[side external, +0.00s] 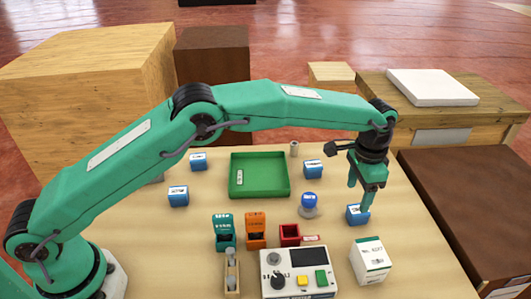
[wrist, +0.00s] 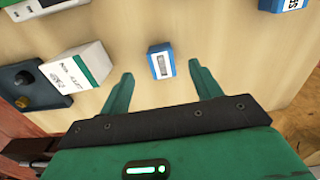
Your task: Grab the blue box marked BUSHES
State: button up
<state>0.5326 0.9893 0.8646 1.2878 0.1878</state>
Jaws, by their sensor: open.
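Several small blue boxes with white labels are on the table. One blue box (side external: 357,214) is just below my gripper (side external: 362,197). In the wrist view this box (wrist: 161,61) lies ahead of and between my two open green fingers, with nothing held; its label is too small to read. Another blue box (wrist: 284,5) is cut off at the top right of the wrist view, and its label shows letters ending like "ES". In the side view more blue boxes stand at the back right (side external: 313,170), back left (side external: 198,162) and left (side external: 178,196). I cannot read BUSHES clearly on any.
A white and green box (side external: 370,262) stands close in front of the gripper. A control panel (side external: 294,281), a blue-capped knob (side external: 309,203), teal (side external: 223,231) and orange (side external: 256,229) dispensers, and a red bin (side external: 289,234) stand nearby. A green tray (side external: 282,193) is behind.

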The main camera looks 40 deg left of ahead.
aim_at(354, 210)
jog(key=shift+f, duration=1.3)
jog(key=shift+f, duration=2.6)
jog(key=shift+d, duration=0.1)
jog(key=c, duration=1.1)
